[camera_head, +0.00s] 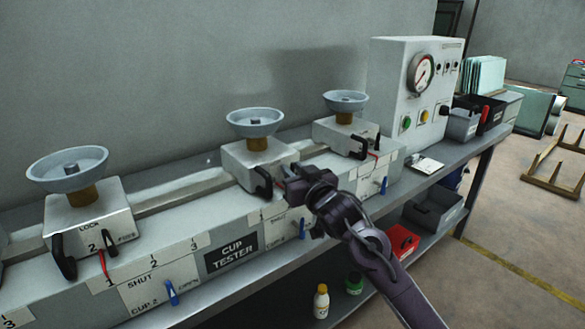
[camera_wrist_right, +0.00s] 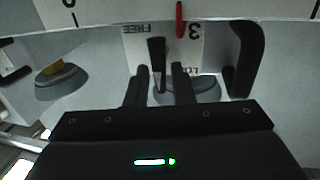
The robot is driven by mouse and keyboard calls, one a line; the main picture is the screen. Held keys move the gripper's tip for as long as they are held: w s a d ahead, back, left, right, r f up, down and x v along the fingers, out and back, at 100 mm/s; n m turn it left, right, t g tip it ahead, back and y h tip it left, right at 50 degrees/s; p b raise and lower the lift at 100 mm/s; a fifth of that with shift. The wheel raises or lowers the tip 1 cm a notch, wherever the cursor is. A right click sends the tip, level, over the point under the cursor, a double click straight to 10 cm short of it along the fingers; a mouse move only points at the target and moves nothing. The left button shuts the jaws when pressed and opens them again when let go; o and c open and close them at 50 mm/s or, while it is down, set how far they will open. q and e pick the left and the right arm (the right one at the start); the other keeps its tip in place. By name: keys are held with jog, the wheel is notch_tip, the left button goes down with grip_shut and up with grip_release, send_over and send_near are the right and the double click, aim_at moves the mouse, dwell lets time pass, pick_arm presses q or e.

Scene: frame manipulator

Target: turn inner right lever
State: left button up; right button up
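The middle station (camera_head: 262,157) of the cup tester is a pale block with a grey cup (camera_head: 255,122) on top. In the right wrist view, its panel appears upside down with the number 3 and the words FREE and LOCK. A small black lever (camera_wrist_right: 157,50) points out from it. My right gripper (camera_head: 287,177) is at the front of this block. In the wrist view its two fingers (camera_wrist_right: 160,70) stand apart on either side of the lever, with small gaps visible. In the head view my gripper hides this lever. My left gripper is not in view.
A larger black handle (camera_wrist_right: 246,50) is close beside the right finger in the wrist view. A red pointer (camera_wrist_right: 180,18) is near the lever. Other stations stand left (camera_head: 88,218) and right (camera_head: 340,133). A gauge box (camera_head: 395,75) stands behind the right end.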

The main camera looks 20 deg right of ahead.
jog(key=shift+w+a, duration=0.1)
jog(key=shift+w, duration=0.45)
jog(key=shift+c, duration=0.2)
